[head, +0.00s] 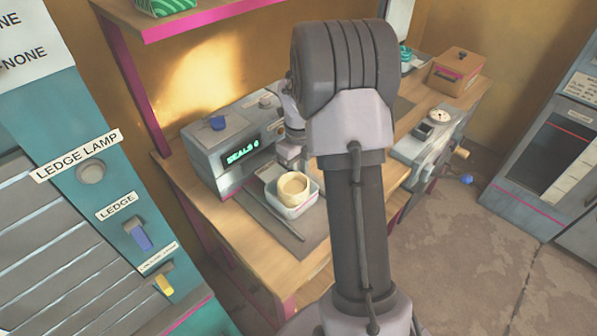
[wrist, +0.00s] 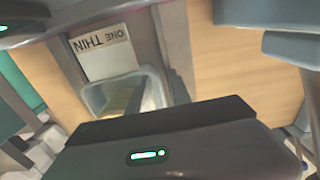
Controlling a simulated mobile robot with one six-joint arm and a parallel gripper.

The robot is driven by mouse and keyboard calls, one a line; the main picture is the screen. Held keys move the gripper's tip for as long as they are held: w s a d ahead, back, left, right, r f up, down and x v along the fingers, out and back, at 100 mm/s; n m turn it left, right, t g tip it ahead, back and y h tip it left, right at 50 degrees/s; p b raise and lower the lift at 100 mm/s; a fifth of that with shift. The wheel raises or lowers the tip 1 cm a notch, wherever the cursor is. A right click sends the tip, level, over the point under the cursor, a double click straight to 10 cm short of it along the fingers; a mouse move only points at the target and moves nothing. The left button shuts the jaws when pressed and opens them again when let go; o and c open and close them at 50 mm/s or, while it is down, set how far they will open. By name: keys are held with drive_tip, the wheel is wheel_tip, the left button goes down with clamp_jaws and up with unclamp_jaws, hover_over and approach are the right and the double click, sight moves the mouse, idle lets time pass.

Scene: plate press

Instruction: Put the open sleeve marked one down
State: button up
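A pale tag reading "ONE THIN" (wrist: 100,45) shows upside down in the wrist view, its last letters cut off. Next to it is a pale grey open-topped holder (wrist: 97,97) with something yellowish inside, partly hidden by my gripper. In the head view a whitish square holder (head: 294,210) with a round beige cup (head: 293,187) in it is at the dark mat. My gripper (head: 289,157) is just behind and above it, mostly hidden by my arm. In the wrist view dark gripper parts frame the holder. Whether they grip anything is unclear.
A grey machine (head: 217,158) with a green "SEALS 4" display stands behind the mat (head: 270,228). A pink-edged shelf (head: 190,18) hangs above. A brown box (head: 457,72) and a grey device with a dial (head: 437,125) stand farther right. Bare table lies left of the mat.

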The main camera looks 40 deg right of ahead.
wheel_tip(320, 180, up, 13)
drive_tip(key=p, duration=0.5)
drive_tip(key=s+a+r+n+t, duration=0.1)
drive_tip(key=s+a+r+n, duration=0.1)
drive_tip(key=a+r+n, duration=0.45)
drive_tip(key=s+a+r+n+t+y, duration=0.1)
drive_tip(key=s+a+r+n+t, duration=0.1)
drive_tip(key=s+a+n, duration=0.7)
drive_tip(key=s+a+r+n+t+y, duration=0.1)
drive_tip(key=s+a+r+n+t, duration=0.1)
drive_tip(key=s+a+n, duration=0.7)
drive_tip(key=a+r+n, duration=0.1)
drive_tip(key=n, duration=0.4)
drive_tip(key=shift+a+r+n+t, duration=0.3)
drive_tip(key=shift+n+t, duration=0.05)
drive_tip(key=shift+t, duration=0.05)
drive_tip(key=shift+s, duration=0.1)
